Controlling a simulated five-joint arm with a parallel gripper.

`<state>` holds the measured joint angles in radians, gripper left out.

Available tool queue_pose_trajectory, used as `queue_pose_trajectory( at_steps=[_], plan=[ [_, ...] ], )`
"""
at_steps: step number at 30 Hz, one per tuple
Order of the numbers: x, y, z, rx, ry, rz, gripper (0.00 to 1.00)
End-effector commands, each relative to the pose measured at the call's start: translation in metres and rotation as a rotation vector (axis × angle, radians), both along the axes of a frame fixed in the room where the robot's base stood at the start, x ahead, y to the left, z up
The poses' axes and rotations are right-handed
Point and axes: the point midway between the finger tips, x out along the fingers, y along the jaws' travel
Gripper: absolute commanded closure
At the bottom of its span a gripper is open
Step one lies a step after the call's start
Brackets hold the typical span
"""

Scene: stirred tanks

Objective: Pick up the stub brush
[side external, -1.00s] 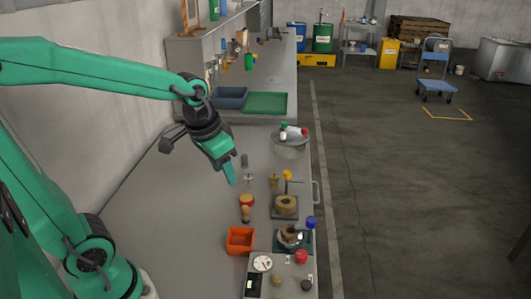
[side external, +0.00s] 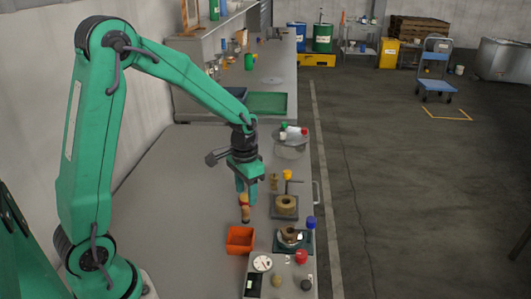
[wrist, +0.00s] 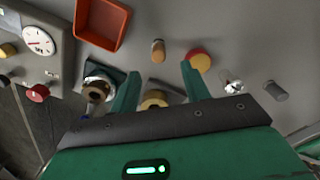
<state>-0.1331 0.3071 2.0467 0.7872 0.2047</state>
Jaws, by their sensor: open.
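A short upright brown and tan piece (side external: 245,214), which looks like the stub brush, stands on the grey bench just behind the orange tray. In the wrist view the brush (wrist: 158,51) lies beyond the fingertips, roughly in line with the gap between them. My gripper (side external: 247,196) is open, pointing down just behind the brush in the side view; the gripper's fingers (wrist: 159,70) are spread with nothing between the tips. A red and yellow round piece (wrist: 199,60) is close to the right finger; in the side view my fingers mostly cover it.
The orange tray (side external: 240,240) is in front of the brush. A plate with a tan ring (side external: 286,203), a blue-capped item (side external: 311,222), and a dial scale (side external: 262,264) stand nearby. A grey cylinder (wrist: 276,91) is off to the right.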

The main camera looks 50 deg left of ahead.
Motion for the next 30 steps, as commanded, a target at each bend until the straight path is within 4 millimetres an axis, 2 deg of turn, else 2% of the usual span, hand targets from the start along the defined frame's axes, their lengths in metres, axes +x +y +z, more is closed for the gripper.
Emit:
queue_pose_trajectory(
  at_steps=[5,15,23,30],
  plan=[
    [0.0,0.0,-0.002,0.0,0.001,0.0,0.53],
    [-0.001,0.0,-0.025,0.0,0.002,0.0,0.53],
    [-0.001,0.0,-0.029,0.0,0.002,0.0,0.53],
    [-0.003,-0.001,-0.051,-0.001,0.004,0.0,0.53]
  ],
)
